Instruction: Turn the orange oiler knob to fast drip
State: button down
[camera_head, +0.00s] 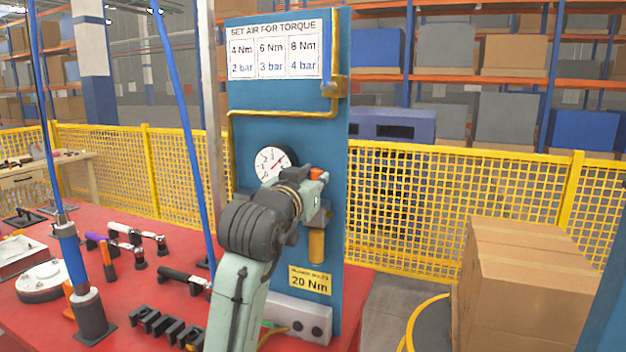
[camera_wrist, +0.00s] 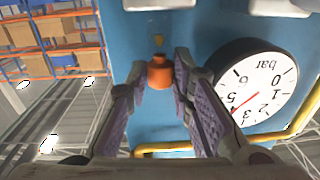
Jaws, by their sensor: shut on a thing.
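The orange oiler knob (camera_head: 316,173) is on the blue panel (camera_head: 290,105), to the right of the round gauge (camera_head: 268,163). My gripper (camera_head: 318,181) is at the knob, and my wrist hides part of the fittings there. In the wrist view the orange knob (camera_wrist: 160,73) sits between the two fingertips of my gripper (camera_wrist: 160,78), which is shut on it. The wrist view is upside down, with the gauge (camera_wrist: 262,90) at the right. The knob's drip setting cannot be read.
The red table (camera_head: 120,245) holds several tools and fittings at the left. Blue poles (camera_head: 180,110) rise from it. A yellow mesh fence (camera_head: 450,190) runs behind the panel. A cardboard box (camera_head: 525,285) stands at the right. A yellow pipe (camera_head: 285,114) bends across the panel.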

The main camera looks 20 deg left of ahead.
jog(key=shift+d+y, duration=0.1)
jog(key=shift+y, duration=0.3)
jog(key=n+y, duration=0.1)
jog(key=y, duration=0.1)
jog(key=d+n+g+y+b, duration=0.1)
jog(key=n+y, duration=0.1)
jog(key=y, duration=0.1)
jog(key=shift+w+n, duration=0.1)
jog(key=shift+n, duration=0.2)
jog(key=n+g+y, duration=0.1)
jog(key=y, duration=0.1)
jog(key=n+g+y, duration=0.1)
jog(key=n+y, duration=0.1)
jog(key=shift+w+d, duration=0.15)
jog(key=shift+d, duration=0.05)
jog(key=shift+w+n+g+y+b, duration=0.1)
jog(key=shift+n+g+y+b, duration=0.3)
jog(key=shift+n+g+y, duration=0.95)
jog(key=shift+g+y, duration=0.25)
jog(key=shift+y, duration=0.1)
jog(key=c, duration=1.7)
grip_release()
